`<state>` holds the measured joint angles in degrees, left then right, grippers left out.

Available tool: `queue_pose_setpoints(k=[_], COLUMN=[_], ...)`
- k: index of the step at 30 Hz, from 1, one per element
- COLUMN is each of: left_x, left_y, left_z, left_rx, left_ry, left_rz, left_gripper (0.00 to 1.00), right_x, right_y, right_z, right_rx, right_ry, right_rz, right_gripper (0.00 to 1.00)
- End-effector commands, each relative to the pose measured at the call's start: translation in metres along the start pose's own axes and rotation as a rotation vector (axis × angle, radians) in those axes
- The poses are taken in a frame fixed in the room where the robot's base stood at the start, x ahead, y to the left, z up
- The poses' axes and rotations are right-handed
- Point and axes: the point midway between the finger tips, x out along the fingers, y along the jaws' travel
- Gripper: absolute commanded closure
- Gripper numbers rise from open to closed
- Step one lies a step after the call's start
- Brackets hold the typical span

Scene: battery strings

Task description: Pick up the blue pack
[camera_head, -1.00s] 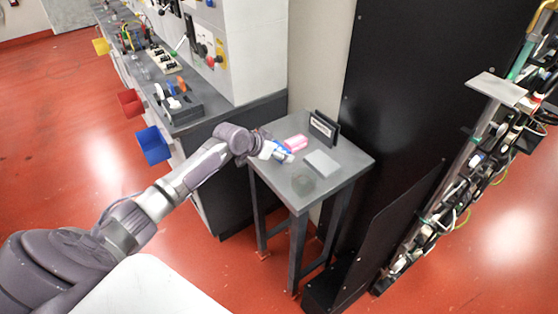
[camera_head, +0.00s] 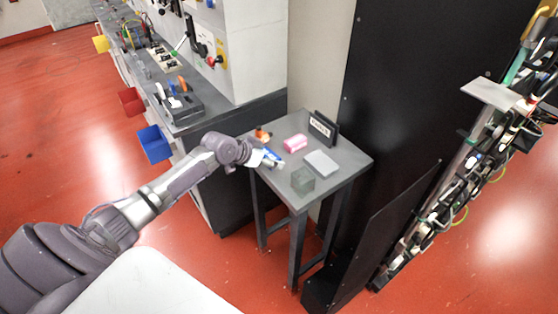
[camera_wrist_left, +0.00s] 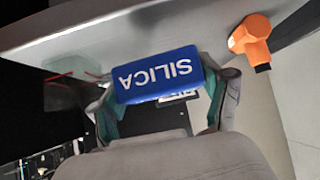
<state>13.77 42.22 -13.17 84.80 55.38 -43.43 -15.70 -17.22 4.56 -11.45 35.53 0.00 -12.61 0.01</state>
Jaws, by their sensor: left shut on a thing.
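The blue pack, lettered SILICA, is between the fingers of my left gripper (camera_head: 269,158) at the left side of the small grey table (camera_head: 345,172). The wrist view shows the blue pack (camera_wrist_left: 158,75) close up, with one finger of the left gripper (camera_wrist_left: 163,88) against each end. The gripper is shut on it. I cannot tell exactly how high the pack is above the tabletop. My right gripper does not show.
A pink pack (camera_head: 295,143), a grey flat block (camera_head: 322,163), a translucent box (camera_head: 303,181) and a black sign holder (camera_head: 323,127) stand on the table. An orange part (camera_head: 262,134) is beyond the gripper, also in the wrist view (camera_wrist_left: 251,38). A black panel (camera_head: 410,100) rises on the right.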

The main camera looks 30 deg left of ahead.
Motion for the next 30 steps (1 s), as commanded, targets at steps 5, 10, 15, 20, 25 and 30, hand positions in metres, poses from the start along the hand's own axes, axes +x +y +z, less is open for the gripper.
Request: queue_pose_setpoints(k=[5, 10, 15, 20, 25, 30], left_x=[-0.010, -0.017, -0.025, -0.032, -0.040, -0.047], left_y=[0.000, 0.000, 0.000, -0.001, 0.000, 0.000], left_z=[0.006, 0.013, 0.020, 0.026, 0.033, 0.040], left_rx=[0.001, 0.001, 0.001, 0.002, 0.001, 0.001], left_ry=[0.000, -0.001, 0.000, 0.000, -0.001, -0.001], left_rz=[-0.001, 0.000, 0.000, -0.001, 0.001, -0.001], left_gripper=[0.57, 0.57, 0.57, 0.57, 0.57, 0.57], right_x=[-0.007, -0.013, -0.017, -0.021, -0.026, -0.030], right_y=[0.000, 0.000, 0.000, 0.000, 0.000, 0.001], right_z=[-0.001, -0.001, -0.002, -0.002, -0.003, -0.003], right_rx=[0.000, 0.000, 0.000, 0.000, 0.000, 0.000], right_ry=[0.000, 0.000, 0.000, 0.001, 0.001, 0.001], right_rz=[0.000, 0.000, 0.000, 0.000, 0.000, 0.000], right_gripper=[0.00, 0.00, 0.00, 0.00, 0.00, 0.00])
